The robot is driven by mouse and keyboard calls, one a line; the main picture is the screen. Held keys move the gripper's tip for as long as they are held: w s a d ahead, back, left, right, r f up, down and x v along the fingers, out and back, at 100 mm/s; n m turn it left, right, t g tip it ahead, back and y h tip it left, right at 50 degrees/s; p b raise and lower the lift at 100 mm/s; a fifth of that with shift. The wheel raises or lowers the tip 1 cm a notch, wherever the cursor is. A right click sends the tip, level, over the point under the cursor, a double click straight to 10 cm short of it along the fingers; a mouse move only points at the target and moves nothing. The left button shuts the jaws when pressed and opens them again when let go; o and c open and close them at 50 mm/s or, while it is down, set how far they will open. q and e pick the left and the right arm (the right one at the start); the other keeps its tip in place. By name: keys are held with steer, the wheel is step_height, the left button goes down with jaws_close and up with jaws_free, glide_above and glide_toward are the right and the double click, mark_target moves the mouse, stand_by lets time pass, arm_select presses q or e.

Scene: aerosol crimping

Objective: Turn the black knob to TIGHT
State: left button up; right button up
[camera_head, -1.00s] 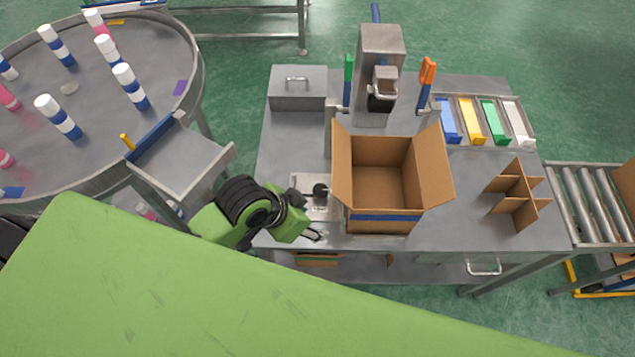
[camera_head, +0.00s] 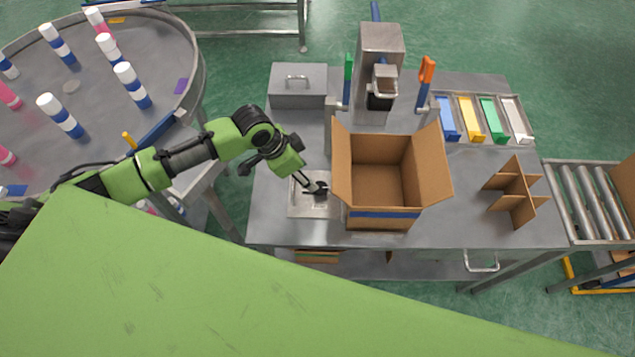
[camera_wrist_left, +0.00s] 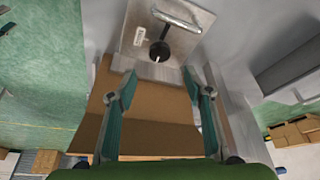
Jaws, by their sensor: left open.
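The black knob (camera_wrist_left: 160,50) sits on a metal plate (camera_wrist_left: 128,38) in the left wrist view, with a small white mark on it. A pale label lies beside it, too small to read. In the head view the knob (camera_head: 323,190) is partly hidden by my left gripper (camera_head: 316,187), on its plate (camera_head: 312,209). In the left wrist view my left gripper (camera_wrist_left: 158,74) has its two fingers spread apart. The knob shows beyond the fingertips, roughly centred between them; I cannot tell whether they touch. My right gripper is out of view.
An open cardboard box (camera_head: 384,217) stands just right of the knob. A metal bar handle (camera_wrist_left: 178,18) is close to the knob. A lidded metal box (camera_head: 298,98) and a press (camera_head: 381,45) stand farther back. A cardboard divider (camera_head: 517,197) lies to the right.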

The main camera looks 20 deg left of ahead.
mark_target(320, 187)
arm_select(q)
steer(key=p+x, duration=0.1)
steer(key=x, duration=0.8)
steer(key=shift+w+d+f+p, duration=0.1)
steer(key=shift+d+f+p, duration=0.05)
steer(key=shift+f+p, duration=0.15)
steer(key=c, duration=1.1)
